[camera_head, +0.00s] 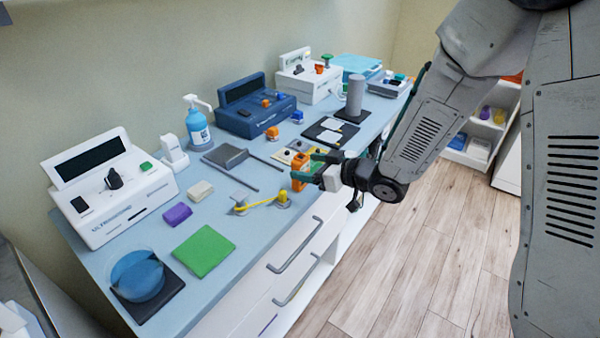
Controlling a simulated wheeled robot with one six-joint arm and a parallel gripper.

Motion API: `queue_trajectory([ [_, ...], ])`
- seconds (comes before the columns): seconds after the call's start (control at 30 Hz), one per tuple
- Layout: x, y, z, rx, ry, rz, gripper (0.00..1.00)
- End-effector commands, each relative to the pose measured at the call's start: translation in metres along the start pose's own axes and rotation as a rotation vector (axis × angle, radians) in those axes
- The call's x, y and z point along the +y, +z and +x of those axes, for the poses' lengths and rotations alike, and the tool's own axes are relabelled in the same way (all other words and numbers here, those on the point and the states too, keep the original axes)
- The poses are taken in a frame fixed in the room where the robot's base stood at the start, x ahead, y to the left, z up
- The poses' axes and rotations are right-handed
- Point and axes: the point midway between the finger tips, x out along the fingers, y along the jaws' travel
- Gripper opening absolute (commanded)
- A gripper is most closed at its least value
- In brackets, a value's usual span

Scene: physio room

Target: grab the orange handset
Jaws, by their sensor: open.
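An orange block-shaped thing, apparently the orange handset (299,171), stands near the front edge of the blue-grey worktop (150,221). My gripper (308,170) reaches in from the right, with teal fingers open at the orange thing. One finger shows on its far side. The near finger is small in the picture, and I cannot tell whether either finger touches it. The white and dark wrist partly hides the area to its right.
A yellow piece on grey posts (262,203) stands just left of the gripper. A grey tray (226,156), a blue machine (256,106) and a white machine (110,185) lie further back and left. A grey cylinder (355,96) stands behind. Wooden floor (430,262) is clear at right.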

Motion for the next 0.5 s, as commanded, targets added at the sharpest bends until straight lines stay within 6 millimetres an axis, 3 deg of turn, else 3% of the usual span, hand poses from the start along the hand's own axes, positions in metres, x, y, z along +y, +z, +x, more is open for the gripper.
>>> queue_trajectory([
  [0.3,-0.002,-0.003,0.043,-0.001,-0.001,-0.001,0.71],
  [0.5,-0.002,-0.003,0.049,-0.002,0.001,-0.001,0.71],
])
